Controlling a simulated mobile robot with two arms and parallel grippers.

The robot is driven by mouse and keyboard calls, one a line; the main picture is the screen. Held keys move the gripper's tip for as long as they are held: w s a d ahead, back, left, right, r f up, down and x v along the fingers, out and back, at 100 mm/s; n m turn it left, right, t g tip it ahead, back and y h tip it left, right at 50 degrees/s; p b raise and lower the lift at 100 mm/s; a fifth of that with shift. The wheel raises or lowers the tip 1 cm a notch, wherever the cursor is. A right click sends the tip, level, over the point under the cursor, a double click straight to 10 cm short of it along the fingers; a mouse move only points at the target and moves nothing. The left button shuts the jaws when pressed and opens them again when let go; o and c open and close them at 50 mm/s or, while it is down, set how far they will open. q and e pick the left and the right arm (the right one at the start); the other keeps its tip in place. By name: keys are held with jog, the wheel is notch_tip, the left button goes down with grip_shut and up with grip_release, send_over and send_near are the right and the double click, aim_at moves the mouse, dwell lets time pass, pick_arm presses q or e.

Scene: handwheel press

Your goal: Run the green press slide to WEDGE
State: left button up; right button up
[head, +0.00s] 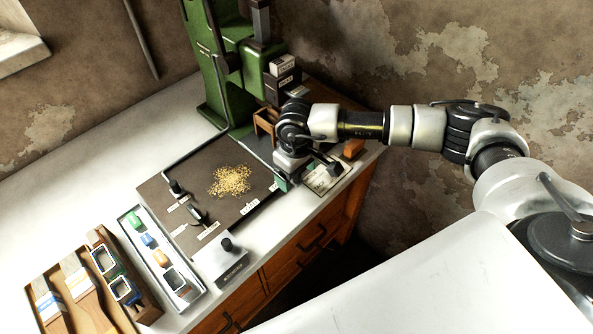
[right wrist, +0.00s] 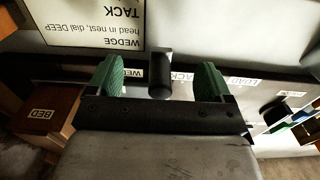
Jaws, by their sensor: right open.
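The green press (head: 232,65) stands at the back of the bench. Its slide track runs along the board's front edge, with the labels LOAD (head: 249,207) and TACK (head: 273,187) showing. In the right wrist view a dark round knob (right wrist: 159,78) stands between the labels WEDGE (right wrist: 130,73) and TACK (right wrist: 180,76), its link to the slide unclear. My right gripper (right wrist: 159,66) is open, with one green-padded finger on each side of the knob and gaps on both sides. In the head view my right gripper (head: 300,174) hides that end of the track. My left gripper is not in view.
A printed card (head: 328,179) lies at the bench's front edge. A pile of brass-coloured bits (head: 230,181) lies on the dark board (head: 160,195). A dial box (head: 230,262), a parts tray (head: 193,293) and a wooden brush tray (head: 147,313) stand front left. The bench's back left is clear.

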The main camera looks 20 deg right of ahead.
jog(key=shift+r, duration=0.1)
notch_tip(320, 180, up, 8)
jog(key=p, duration=0.3)
jog(key=shift+p, duration=0.4)
jog(key=shift+d, duration=0.1)
